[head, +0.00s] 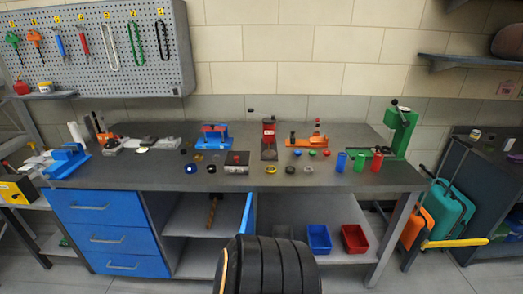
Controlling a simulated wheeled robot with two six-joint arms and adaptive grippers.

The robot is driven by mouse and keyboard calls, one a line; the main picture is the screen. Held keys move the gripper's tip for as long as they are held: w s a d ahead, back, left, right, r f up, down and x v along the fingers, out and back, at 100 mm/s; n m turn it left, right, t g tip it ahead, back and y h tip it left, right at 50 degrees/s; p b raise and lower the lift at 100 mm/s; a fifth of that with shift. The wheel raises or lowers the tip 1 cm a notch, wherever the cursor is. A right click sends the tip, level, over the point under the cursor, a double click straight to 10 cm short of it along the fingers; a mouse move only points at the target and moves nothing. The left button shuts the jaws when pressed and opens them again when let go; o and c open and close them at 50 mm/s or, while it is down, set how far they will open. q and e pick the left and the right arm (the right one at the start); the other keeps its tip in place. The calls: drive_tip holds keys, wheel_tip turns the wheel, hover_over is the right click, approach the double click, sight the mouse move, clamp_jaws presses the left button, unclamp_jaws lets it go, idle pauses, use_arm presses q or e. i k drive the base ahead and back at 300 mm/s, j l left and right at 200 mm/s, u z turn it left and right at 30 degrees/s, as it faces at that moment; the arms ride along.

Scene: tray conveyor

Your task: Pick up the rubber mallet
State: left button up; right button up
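A mallet-like tool (213,210) with a brownish handle shows in the open compartment under the workbench, to the right of the blue drawers. It is small in the head view, so I cannot tell its head or exact pose well. Neither of my grippers is in view.
A blue door (247,214) stands open beside the compartment. A large black ribbed thing like a tyre (278,268) fills the bottom middle, in front of the bench. A blue bin (318,238) and a red bin (354,238) sit on the lower shelf. Tools crowd the benchtop (330,180).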

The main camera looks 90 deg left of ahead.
sight(216, 197)
drive_tip(key=k+j+z, duration=0.3)
drive_tip(key=z, duration=0.2)
drive_tip(key=k+j+z, duration=0.1)
drive_tip(key=k+z, duration=0.25)
drive_tip(key=z, duration=0.15)
drive_tip(key=k+z, duration=0.35)
drive_tip(key=z, duration=0.15)
drive_tip(key=k+l+z, duration=0.1)
drive_tip(key=k+z, duration=0.35)
drive_tip(key=k+l+z, duration=0.2)
drive_tip(key=z, duration=0.3)
drive_tip(key=k+z, duration=0.2)
drive_tip(key=z, duration=0.15)
drive_tip(key=k+z, duration=0.2)
drive_tip(key=z, duration=0.15)
drive_tip(key=k+z, duration=0.2)
drive_tip(key=z, duration=5.35)
